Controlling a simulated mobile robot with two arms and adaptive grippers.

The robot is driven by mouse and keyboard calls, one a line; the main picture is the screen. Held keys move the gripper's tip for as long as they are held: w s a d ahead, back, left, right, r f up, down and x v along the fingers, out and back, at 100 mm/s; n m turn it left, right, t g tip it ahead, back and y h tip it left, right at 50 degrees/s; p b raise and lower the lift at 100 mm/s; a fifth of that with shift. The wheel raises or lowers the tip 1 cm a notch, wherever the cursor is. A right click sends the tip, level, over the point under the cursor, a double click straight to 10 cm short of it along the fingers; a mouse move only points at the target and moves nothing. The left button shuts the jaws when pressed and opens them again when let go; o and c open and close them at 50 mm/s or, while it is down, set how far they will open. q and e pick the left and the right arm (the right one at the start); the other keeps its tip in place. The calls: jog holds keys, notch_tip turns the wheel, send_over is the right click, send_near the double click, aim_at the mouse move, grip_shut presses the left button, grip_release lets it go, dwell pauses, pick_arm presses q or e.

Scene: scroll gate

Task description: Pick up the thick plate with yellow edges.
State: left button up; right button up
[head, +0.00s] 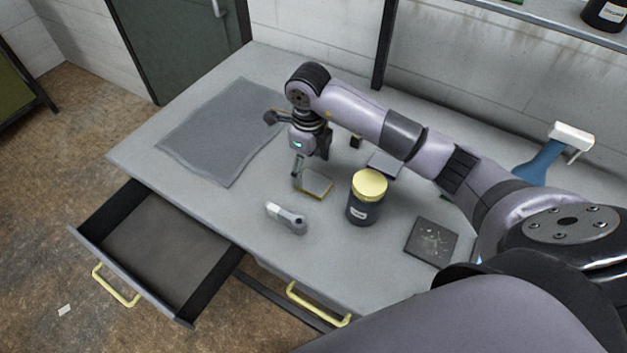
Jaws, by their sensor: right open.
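The plate with yellow edges (314,183) lies on the grey table, a small grey square with a yellow rim along its sides. My right gripper (297,170) is just above and at the left of it, pointing down, open. One finger comes down by the plate's left corner; I cannot tell if it touches. Part of the plate's far side is hidden by the gripper. My left gripper is not in view.
A dark jar with a yellow lid (369,187) stands right of the plate. A white-grey handheld tool (287,217) lies in front. A dark speckled plate (432,241) lies at right, a grey mat (222,132) at left. A drawer (165,245) stands open below.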

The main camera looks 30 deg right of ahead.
aim_at(309, 180)
jog(key=shift+f, duration=0.25)
jog(key=f, duration=0.1)
jog(key=f+p, duration=0.2)
jog(key=shift+w+f, duration=0.25)
jog(key=shift+f, duration=0.1)
jog(key=shift+d+f, duration=0.1)
jog(key=shift+f, duration=0.45)
jog(key=shift+c, duration=0.5)
jog(key=shift+r, duration=0.1)
grip_shut()
